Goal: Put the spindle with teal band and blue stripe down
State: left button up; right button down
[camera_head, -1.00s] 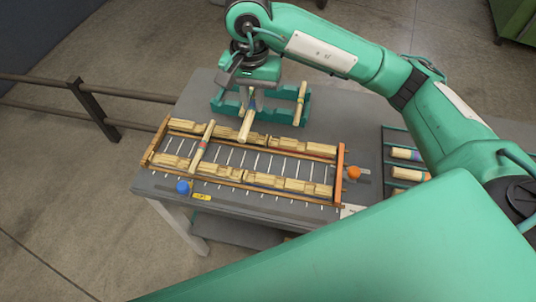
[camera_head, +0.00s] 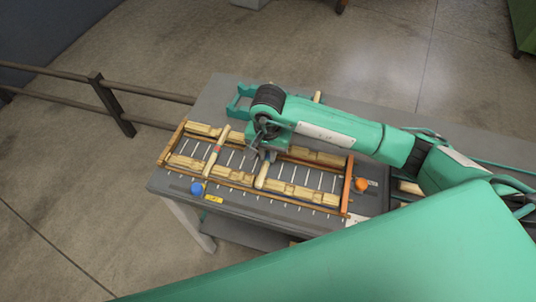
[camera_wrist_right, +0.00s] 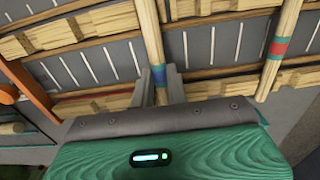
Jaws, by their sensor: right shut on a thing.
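The spindle with teal band and blue stripe (camera_wrist_right: 149,30) is a pale wooden rod in my right gripper. My right gripper (camera_wrist_right: 160,84) is shut on it near the banded part, one finger on each side. In the head view the near end of the spindle (camera_head: 262,176) shows below the right gripper (camera_head: 266,155). The spindle lies across the notched wooden rails of the rack (camera_head: 350,185). I cannot tell whether it touches them. My left gripper is not in view.
Another spindle (camera_head: 216,150), with a red and teal band in the wrist view (camera_wrist_right: 279,46), lies across the rack beside the held one. A teal holder (camera_head: 236,107) stands behind. Blue (camera_head: 196,188) and orange (camera_head: 361,184) knobs sit at the rack's front left and right end.

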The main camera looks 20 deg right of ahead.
jog(key=shift+f, duration=0.95)
jog(key=shift+f, duration=0.1)
jog(key=shift+f+b, duration=0.2)
jog(key=shift+b, duration=0.1)
jog(key=c, duration=1.4)
grip_release()
jog(key=shift+r, duration=0.1)
